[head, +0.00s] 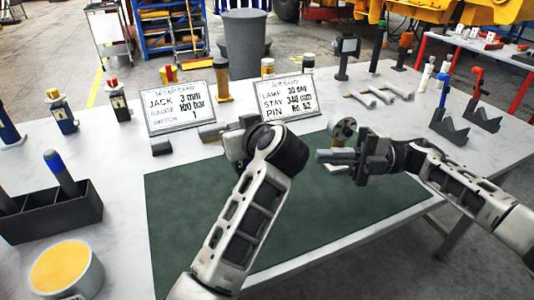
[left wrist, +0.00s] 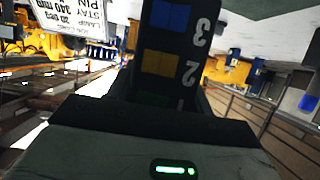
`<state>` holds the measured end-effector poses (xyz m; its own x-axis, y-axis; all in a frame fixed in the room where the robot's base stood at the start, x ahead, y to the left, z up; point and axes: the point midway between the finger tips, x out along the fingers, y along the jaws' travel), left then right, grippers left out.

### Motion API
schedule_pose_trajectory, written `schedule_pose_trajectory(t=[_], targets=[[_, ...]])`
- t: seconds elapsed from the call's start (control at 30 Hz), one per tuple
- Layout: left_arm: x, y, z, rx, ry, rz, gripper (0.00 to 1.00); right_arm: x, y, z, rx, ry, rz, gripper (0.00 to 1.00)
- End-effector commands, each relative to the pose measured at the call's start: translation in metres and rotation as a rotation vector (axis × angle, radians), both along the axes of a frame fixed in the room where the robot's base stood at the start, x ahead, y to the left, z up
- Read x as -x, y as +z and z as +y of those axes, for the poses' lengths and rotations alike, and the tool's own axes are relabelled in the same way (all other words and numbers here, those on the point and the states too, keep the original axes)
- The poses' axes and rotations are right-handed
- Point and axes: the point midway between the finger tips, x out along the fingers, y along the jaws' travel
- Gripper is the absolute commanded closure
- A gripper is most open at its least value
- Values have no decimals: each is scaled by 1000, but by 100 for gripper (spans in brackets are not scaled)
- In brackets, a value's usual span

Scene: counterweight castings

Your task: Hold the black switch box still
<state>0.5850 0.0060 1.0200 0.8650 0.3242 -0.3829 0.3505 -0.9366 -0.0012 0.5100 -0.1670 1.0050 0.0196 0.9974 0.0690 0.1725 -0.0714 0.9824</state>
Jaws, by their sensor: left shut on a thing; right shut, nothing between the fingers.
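The black switch box (left wrist: 172,42) fills the top middle of the left wrist view, with a blue, a yellow and a green patch beside the figures 3, 2 and 1. My left gripper (head: 238,142) is shut on it, above the back of the green mat. In the head view the gripper and wrist hide most of the box, and I cannot tell whether it touches the table. My right gripper (head: 336,160) is shut and empty above the mat, right of the left gripper, with its fingers pointing left.
The green mat (head: 185,215) is mostly bare. A round gauge (head: 343,130) stands just behind my right gripper. Two sign cards, the left one (head: 180,108) and the right one (head: 286,97), stand behind. A black holder (head: 60,215) and a yellow-topped tin (head: 68,268) are at left.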

Motion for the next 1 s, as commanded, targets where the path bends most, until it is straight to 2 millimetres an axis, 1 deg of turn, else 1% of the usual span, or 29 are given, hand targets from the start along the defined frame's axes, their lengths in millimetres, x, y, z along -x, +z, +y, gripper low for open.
schedule_pose_trajectory(t=[0.03, 0.1, 0.2, 0.5, 0.6, 0.67, 0.77, 1.0], targets=[[0, -1, 0, -1, 1, 2, 86, -1, -3, -3, 25, 6, -61, 100], [0, -1, 0, -1, 1, 2, 86, -1, -6, -5, 51, 16, -125, 100], [0, -1, 0, -1, 1, 2, 86, -1, -8, -7, 69, 23, -171, 100], [0, -1, 0, -1, 1, 2, 86, -1, -8, -7, 71, 24, -177, 100], [0, -1, 0, 0, 1, 3, 86, 0, -8, -3, 70, 26, -176, 100], [0, -1, 0, 0, 1, 3, 86, 0, -8, 2, 69, 27, -176, 100], [0, -1, 0, 0, 1, 3, 86, 0, -8, 16, 68, 28, -175, 100], [0, -1, 0, 0, 0, 3, 86, 1, -8, 68, 68, 29, -176, 100]])
